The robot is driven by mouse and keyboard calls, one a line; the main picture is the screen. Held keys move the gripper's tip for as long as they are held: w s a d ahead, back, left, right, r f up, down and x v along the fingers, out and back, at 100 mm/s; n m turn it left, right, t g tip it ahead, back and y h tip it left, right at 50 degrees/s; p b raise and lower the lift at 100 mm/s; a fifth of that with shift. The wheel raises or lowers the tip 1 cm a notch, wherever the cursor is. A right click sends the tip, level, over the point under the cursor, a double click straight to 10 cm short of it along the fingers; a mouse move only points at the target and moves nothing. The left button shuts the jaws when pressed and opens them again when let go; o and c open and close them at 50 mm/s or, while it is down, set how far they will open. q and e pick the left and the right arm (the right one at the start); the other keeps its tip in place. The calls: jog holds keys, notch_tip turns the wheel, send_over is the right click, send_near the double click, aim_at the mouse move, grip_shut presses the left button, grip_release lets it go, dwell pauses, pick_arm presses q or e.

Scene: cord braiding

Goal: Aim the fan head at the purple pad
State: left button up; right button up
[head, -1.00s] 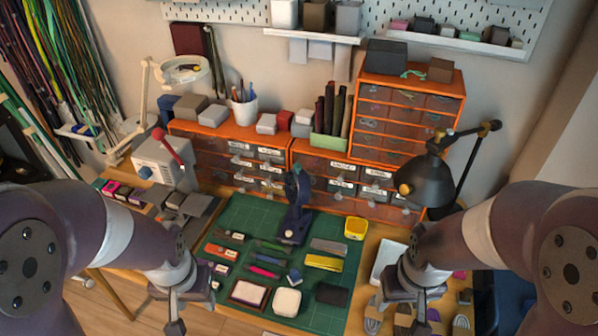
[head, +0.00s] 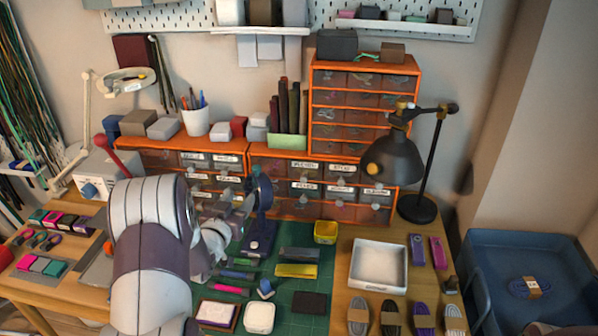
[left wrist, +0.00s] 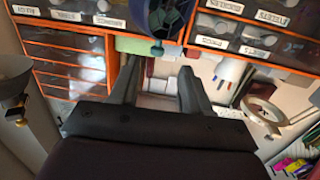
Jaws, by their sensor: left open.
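The dark blue fan stands upright on the green mat, its fan head (head: 262,192) on a stand in front of the orange drawers. My left gripper (head: 240,207) is open just left of the fan head; contact cannot be told in the head view. In the left wrist view, which is upside down, part of the round blue fan head (left wrist: 171,16) shows at the top edge, beyond the open, empty fingers (left wrist: 158,75). I cannot tell which thing is the purple pad; a purple pack (head: 417,249) lies right of the white tray. My right gripper is not in view.
Orange drawer units (head: 325,190) stand close behind the fan. A black lamp (head: 393,158) stands to the right, above a white tray (head: 357,270). A yellow box (head: 325,231) and several tools lie on the green mat (head: 318,280). A blue bin (head: 500,300) is at far right.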

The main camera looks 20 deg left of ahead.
aim_at(255, 170)
pick_arm(q)
jog(key=shift+t, duration=0.4)
jog(key=w, duration=0.4)
jog(key=w+a+r, duration=0.1)
jog(key=w, duration=0.3)
jog(key=w+p, duration=0.1)
jog(key=w, duration=0.3)
jog(key=shift+w+a+r, duration=0.25)
jog(key=shift+w, duration=0.05)
grip_shut()
